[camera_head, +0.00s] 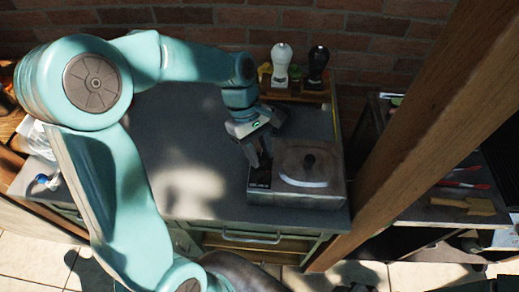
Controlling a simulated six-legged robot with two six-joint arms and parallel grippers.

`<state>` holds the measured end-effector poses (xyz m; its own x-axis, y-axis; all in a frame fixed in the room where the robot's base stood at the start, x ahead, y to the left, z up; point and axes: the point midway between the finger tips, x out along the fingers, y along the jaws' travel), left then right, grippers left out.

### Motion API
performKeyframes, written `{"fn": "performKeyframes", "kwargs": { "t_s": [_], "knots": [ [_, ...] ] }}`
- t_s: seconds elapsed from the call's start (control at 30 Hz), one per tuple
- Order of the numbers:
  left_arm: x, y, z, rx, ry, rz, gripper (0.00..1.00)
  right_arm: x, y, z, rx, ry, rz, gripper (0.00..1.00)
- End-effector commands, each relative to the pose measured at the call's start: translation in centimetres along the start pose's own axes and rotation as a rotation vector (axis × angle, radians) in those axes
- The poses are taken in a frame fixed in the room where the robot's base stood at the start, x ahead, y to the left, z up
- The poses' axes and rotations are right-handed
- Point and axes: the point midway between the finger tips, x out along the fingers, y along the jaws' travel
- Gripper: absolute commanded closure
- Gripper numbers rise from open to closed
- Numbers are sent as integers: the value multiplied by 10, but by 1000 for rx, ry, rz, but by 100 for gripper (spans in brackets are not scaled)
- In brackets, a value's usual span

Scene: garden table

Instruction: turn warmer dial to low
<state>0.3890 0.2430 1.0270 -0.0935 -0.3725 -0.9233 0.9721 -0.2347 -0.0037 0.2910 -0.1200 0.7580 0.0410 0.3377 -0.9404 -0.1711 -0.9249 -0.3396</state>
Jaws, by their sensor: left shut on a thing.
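The warmer (318,192) is a grey box with a lidded top and a dark round knob on the lid, on the right part of the dark countertop. A black control panel (259,185) is on its left side. My left gripper (259,166) points down over this panel, with its fingertips at the panel's upper part. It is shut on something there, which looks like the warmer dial. The fingers hide the dial, so its setting cannot be read. My right gripper is not in view.
A wooden tray (300,94) with a white bottle (281,62) and a black bottle (317,66) stands at the back by the brick wall. A thick wooden post (420,125) rises right of the warmer. The countertop (185,150) left of the warmer is clear.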

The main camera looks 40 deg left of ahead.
Motion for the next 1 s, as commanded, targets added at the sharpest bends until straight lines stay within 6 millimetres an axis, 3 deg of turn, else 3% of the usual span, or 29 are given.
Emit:
{"fn": "performKeyframes", "kwargs": {
  "t_s": [0.47,1.0],
  "knots": [
    [-4,2,0,111,4,-42,97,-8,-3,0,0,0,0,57],
    [-4,6,1,562,8,-226,97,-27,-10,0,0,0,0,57]
  ]
}}
